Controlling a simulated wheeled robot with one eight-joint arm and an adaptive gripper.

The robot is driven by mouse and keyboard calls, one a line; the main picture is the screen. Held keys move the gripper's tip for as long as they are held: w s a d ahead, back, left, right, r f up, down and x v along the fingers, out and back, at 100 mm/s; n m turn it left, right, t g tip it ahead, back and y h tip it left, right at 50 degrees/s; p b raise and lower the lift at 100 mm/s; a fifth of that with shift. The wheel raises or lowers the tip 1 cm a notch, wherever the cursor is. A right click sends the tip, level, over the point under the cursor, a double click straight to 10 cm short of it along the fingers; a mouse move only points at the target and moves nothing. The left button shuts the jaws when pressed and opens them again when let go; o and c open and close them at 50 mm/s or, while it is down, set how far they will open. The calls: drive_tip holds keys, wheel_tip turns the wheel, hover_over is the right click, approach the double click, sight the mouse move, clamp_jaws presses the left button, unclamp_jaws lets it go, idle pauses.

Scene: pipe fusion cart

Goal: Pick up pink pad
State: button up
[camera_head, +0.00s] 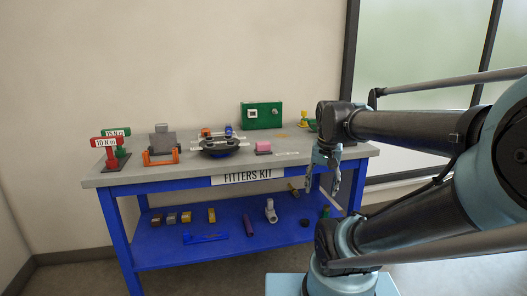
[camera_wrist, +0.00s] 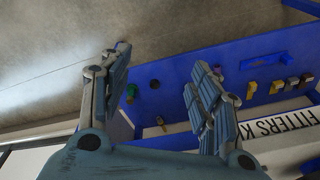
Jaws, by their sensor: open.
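The pink pad (camera_head: 263,147) is a small pink block on the grey top of the workbench (camera_head: 330,155), right of the middle and near the front edge. My gripper (camera_head: 325,180) is to the right of the pad in the head view, by the bench's front right part. In the wrist view my gripper (camera_wrist: 158,92) has its two fingers wide apart with nothing between them. The wrist view shows the floor, the blue lower shelf and the bench's front edge. The pink pad does not show there.
Left of the pad is a dark round fixture (camera_head: 219,147); behind it stands a green box (camera_head: 262,115). The blue lower shelf (camera_head: 180,250) holds several tools and blocks.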

drive_tip(key=w+a+r+m+g, duration=0.1)
drive_tip(key=w+a+r+m, duration=0.25)
drive_tip(key=w+r, duration=0.35)
drive_tip(key=w+a+r+m, duration=0.3)
drive_tip(key=w+a+r, duration=0.2)
drive_tip(key=w+r, duration=0.3)
wheel_tip(320, 180, up, 7)
drive_tip(key=m, duration=0.5)
hover_over(265, 142)
drive_tip(key=shift+m+g, duration=0.25)
drive_tip(key=shift+g, duration=0.15)
drive_tip(key=f, duration=1.2)
drive_tip(key=shift+s, duration=0.4)
drive_tip(key=shift+w+a+f, duration=0.1)
drive_tip(key=shift+w+f, duration=0.05)
drive_tip(key=shift+f, duration=2.5)
drive_tip(key=c, duration=1.2)
drive_tip(key=shift+c, duration=0.2)
wheel_tip(265, 142, up, 10)
drive_tip(key=shift+r, duration=0.1)
